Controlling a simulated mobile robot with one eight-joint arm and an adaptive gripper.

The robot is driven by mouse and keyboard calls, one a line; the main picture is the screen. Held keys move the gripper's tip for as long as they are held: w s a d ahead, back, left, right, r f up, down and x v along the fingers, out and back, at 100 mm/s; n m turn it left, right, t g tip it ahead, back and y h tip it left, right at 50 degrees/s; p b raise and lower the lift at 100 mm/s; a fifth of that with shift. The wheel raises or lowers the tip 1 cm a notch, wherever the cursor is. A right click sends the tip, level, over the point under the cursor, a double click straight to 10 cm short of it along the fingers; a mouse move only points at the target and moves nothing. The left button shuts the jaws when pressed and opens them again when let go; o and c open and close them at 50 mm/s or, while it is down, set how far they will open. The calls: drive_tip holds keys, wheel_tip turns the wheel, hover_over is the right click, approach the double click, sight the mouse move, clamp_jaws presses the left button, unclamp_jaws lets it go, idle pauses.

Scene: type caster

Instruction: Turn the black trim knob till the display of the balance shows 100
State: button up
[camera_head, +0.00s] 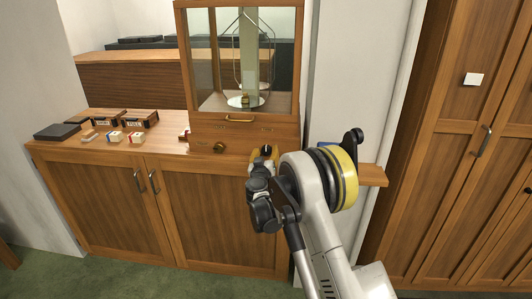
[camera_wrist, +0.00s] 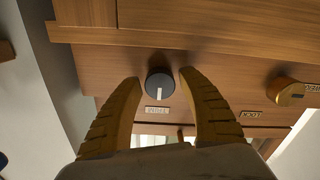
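The black trim knob (camera_wrist: 160,82) is on the wooden front of the balance base, with a white pointer line and a small label below it in the wrist view. In the head view the balance (camera_head: 245,134) is a glazed wooden case with a pan inside. My gripper (camera_wrist: 161,76) is open, its two yellow fingers on either side of the knob with a visible gap at each side. It also shows in the head view (camera_head: 264,154), at the right of the base front. I cannot make out a reading on any display.
A brass knob (camera_wrist: 290,93) with its own label sits beside the black one; it is left on the base in the head view (camera_head: 219,147). Small boxes (camera_head: 138,118) and a dark case (camera_head: 57,131) lie on the cabinet top (camera_head: 165,140). A wardrobe (camera_head: 450,160) stands right.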

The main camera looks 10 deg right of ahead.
drive_tip(key=c, duration=0.8)
drive_tip(key=shift+n, duration=0.3)
drive_tip(key=n, duration=0.9)
drive_tip(key=shift+n, duration=0.4)
drive_tip(key=n, duration=1.3)
drive_tip(key=shift+n, duration=0.3)
